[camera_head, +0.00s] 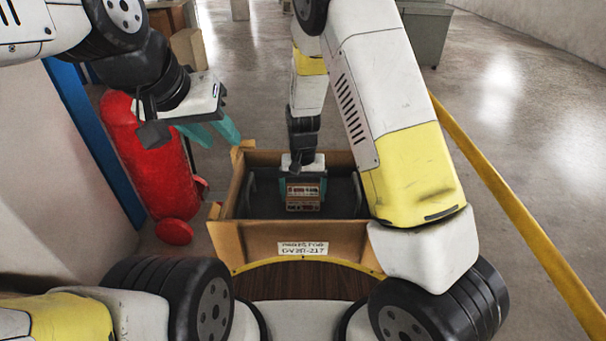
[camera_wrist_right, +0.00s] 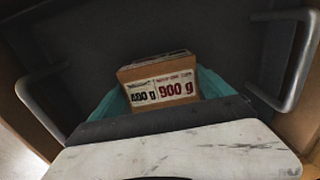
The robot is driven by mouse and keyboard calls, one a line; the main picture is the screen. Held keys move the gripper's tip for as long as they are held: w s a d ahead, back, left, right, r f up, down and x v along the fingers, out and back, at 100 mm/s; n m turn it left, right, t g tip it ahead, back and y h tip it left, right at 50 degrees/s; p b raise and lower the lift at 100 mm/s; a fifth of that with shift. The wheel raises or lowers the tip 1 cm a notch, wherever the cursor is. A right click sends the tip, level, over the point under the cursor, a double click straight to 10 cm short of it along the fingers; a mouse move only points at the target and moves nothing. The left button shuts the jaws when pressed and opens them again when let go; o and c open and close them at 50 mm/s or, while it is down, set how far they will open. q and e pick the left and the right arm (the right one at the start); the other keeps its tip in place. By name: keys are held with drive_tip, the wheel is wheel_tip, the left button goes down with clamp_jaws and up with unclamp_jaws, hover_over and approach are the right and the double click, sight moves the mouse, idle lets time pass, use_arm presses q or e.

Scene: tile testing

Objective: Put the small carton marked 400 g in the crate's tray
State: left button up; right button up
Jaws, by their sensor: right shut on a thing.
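A small brown carton (camera_head: 304,194) with red-and-white labels is between the teal fingers of my right gripper (camera_head: 304,179), which is shut on it. In the right wrist view the carton (camera_wrist_right: 157,72) shows one face reading what looks like "400 g" in black beside "900 g" in red. The wooden crate (camera_head: 262,240) holds a dark tray (camera_head: 262,205) with grey handles on two sides. The carton is over or within the tray; whether it touches the floor is unclear. My left gripper (camera_head: 211,133) is open and empty, left of the crate and above its rim.
A red cylinder (camera_head: 150,165) stands left of the crate, beside a blue strip (camera_head: 90,130). Cardboard boxes (camera_head: 188,48) stand behind. A yellow rail (camera_head: 515,210) runs along the right. A grey bin (camera_head: 427,35) stands at the back. The tray around the carton looks empty.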

drive_tip(key=o, duration=1.6)
wheel_tip(320, 180, up, 12)
wheel_tip(320, 180, up, 15)
drive_tip(key=t+y, duration=0.3)
hover_over(303, 192)
drive_tip(key=s+d, duration=0.8)
drive_tip(key=d, duration=0.1)
drive_tip(key=shift+s+d+r+n+t+h, duration=0.15)
drive_tip(key=shift+s+d+r+t, duration=0.55)
drive_tip(key=shift+s, duration=1.25)
drive_tip(key=shift+s+d+r+n+t+h, duration=0.1)
drive_tip(key=shift+s+d+r+t, duration=0.25)
drive_tip(key=shift+s+d+r, duration=1.15)
drive_tip(key=shift+s+d+r+n+t+h, duration=0.15)
drive_tip(key=shift+s+d+r+t, duration=0.35)
drive_tip(key=shift+s, duration=1.85)
drive_tip(key=shift+a+f, duration=0.1)
drive_tip(key=shift+f, duration=0.05)
